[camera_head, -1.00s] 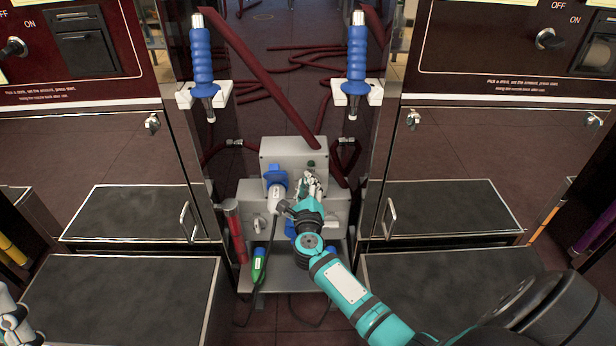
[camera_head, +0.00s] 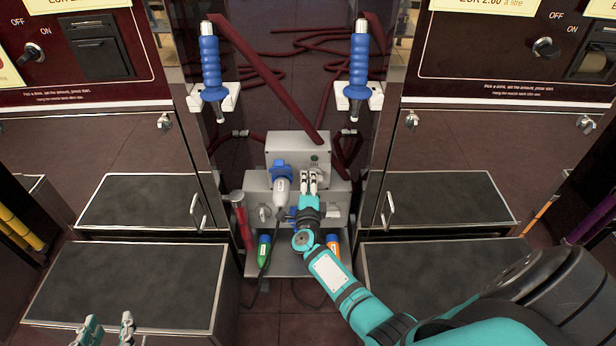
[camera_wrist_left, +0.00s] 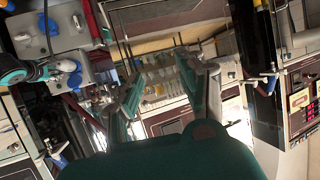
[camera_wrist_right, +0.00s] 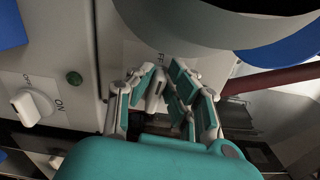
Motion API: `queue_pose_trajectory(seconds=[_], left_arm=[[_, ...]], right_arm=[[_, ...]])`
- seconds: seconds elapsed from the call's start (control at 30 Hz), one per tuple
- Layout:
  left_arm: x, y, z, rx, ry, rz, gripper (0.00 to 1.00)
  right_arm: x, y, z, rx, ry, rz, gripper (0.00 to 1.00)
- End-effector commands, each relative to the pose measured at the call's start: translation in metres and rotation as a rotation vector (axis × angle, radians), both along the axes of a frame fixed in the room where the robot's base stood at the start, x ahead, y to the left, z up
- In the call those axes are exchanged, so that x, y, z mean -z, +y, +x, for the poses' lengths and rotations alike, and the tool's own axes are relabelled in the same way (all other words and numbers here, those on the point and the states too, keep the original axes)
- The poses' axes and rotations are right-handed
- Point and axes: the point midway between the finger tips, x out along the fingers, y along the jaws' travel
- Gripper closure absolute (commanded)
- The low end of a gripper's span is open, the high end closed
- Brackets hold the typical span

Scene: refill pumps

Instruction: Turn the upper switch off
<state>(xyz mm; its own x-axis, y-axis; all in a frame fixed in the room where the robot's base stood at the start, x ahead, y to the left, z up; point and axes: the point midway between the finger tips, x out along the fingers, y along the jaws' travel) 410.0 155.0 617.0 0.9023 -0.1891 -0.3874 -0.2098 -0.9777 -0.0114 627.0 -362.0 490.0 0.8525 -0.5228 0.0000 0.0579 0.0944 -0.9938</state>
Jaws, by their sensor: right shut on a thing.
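My right gripper (camera_head: 312,178) is at the upper box, just below that lamp, and covers the switch there. In the right wrist view my right gripper (camera_wrist_right: 166,88) is shut on the white switch knob (camera_wrist_right: 154,88), beside partly hidden "OFF" lettering. My left gripper (camera_head: 108,325) is low at the left of the head view; in the left wrist view (camera_wrist_left: 170,85) its fingers are apart and empty.
A blue and white plug (camera_head: 282,182) sits close left of my right gripper. Another white switch (camera_wrist_right: 30,105) shows in the right wrist view. Green (camera_head: 263,252) and orange (camera_head: 333,243) items are below. Two blue nozzles (camera_head: 211,66) (camera_head: 359,66) hang above.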

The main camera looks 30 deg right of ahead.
Motion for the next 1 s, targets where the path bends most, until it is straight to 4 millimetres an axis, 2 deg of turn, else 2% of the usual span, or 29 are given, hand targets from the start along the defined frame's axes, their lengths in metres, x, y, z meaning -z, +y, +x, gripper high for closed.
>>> queue_pose_trajectory(seconds=[0.3, 0.8, 0.83, 1.0], left_arm=[[0.021, 0.007, -0.015, -0.010, 0.135, 0.033, 0.60], [0.024, 0.008, -0.018, -0.011, 0.157, 0.037, 0.60], [0.025, 0.008, -0.018, -0.011, 0.157, 0.037, 0.60], [0.025, 0.008, -0.018, -0.011, 0.157, 0.037, 0.60]], right_arm=[[0.003, 0.002, 0.001, -0.003, 0.057, -0.087, 1.00], [0.003, 0.002, 0.000, -0.004, 0.065, -0.102, 1.00], [0.003, 0.002, 0.000, -0.004, 0.065, -0.102, 0.83], [0.003, 0.001, 0.000, -0.002, 0.063, -0.102, 0.63]])
